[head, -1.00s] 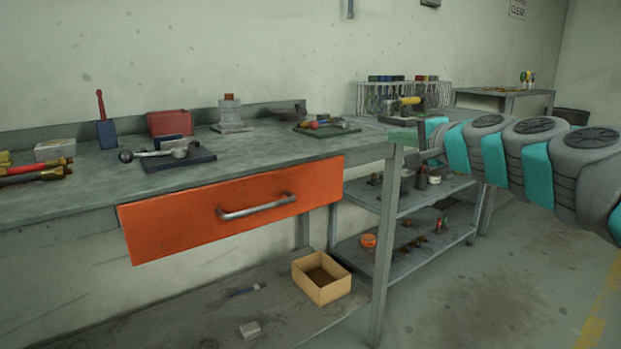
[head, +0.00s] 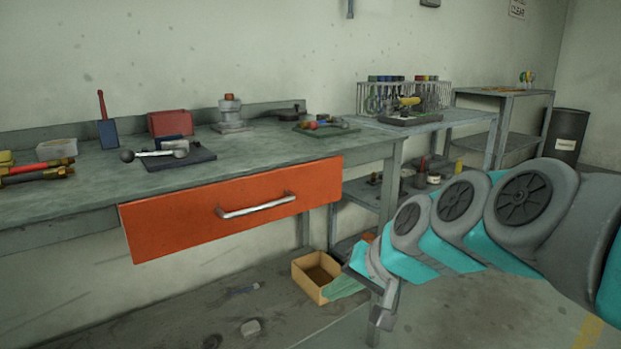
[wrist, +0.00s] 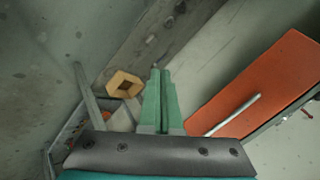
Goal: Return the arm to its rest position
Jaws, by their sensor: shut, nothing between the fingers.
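My gripper (head: 343,288) hangs low at the right of the head view, in front of the workbench's right leg. Its green fingers lie together with nothing between them, which also shows in the wrist view (wrist: 160,85). In the head view the fingers overlap the right side of the open cardboard box (head: 312,289); I cannot tell how far apart they are. My grey and teal arm runs from there to the right edge. The orange drawer (head: 230,212) is up and left of the gripper, and it also shows at the right of the wrist view (wrist: 260,88).
The workbench (head: 85,190) carries tools and parts, with a lower shelf (head: 180,325) beneath. A shelf unit (head: 470,125) with a rack of tools stands to the right, partly behind my arm. A dark bin (head: 567,137) stands at the far right. Floor is open at right.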

